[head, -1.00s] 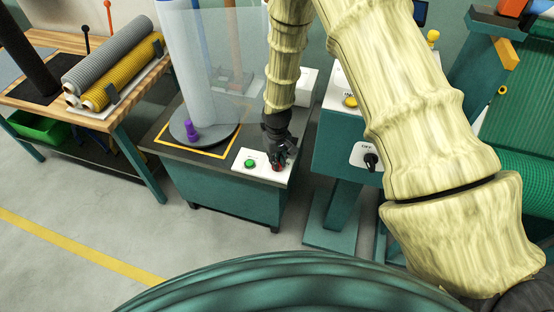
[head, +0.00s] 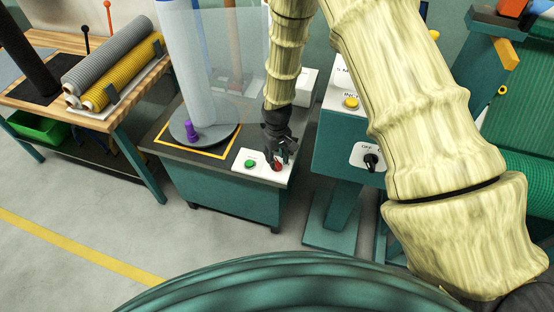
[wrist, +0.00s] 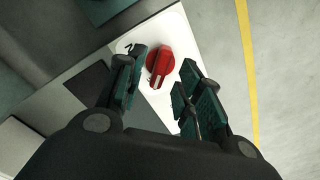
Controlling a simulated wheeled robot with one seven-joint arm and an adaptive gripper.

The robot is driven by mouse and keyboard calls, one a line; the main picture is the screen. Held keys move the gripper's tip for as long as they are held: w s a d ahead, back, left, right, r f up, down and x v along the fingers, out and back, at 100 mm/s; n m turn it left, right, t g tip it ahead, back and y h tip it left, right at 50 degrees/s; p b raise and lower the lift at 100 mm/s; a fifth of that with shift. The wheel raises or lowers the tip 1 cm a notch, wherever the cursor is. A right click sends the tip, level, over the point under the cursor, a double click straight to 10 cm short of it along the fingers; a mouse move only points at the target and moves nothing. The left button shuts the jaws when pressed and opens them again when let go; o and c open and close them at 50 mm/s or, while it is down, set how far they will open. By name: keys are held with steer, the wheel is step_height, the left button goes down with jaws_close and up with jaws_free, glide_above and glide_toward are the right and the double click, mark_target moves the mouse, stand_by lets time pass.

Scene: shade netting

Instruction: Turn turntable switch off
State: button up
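The turntable switch is a red rotary knob (head: 277,166) on a white panel (head: 261,174) at the front right of the turntable cabinet. In the wrist view the knob (wrist: 160,62) has a raised red handle with a white mark at its lower end. My gripper (head: 278,158) is just above the knob in the head view. In the wrist view my gripper (wrist: 164,65) is open, its dark green fingers on either side of the knob with gaps showing. I cannot tell the exact height. The panel's lettering is mostly hidden.
A green button (head: 249,163) sits left of the knob. The round turntable (head: 218,141) carries a wrapped roll (head: 192,80) and a purple piece (head: 191,132). A control stand (head: 335,147) with another switch is close on the right. Grey floor is open in front.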

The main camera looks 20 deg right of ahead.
mark_target(277, 161)
step_height(277, 161, up, 10)
steer(key=shift+r, duration=0.2)
stand_by(0.3)
steer(key=s+f, duration=1)
steer(key=s+d+f+m, duration=0.1)
steer(key=s+f, duration=0.2)
steer(key=s, duration=0.6)
steer(key=s+d+f+m, duration=0.1)
steer(key=s+f, duration=0.2)
steer(key=s, duration=0.5)
steer(key=s+d+f, duration=0.1)
steer(key=s+f, duration=0.2)
steer(key=s, duration=0.6)
steer(key=shift+s+d+f+m, duration=0.2)
steer(key=shift+s+f+m, duration=0.1)
steer(key=shift+f+m, duration=0.1)
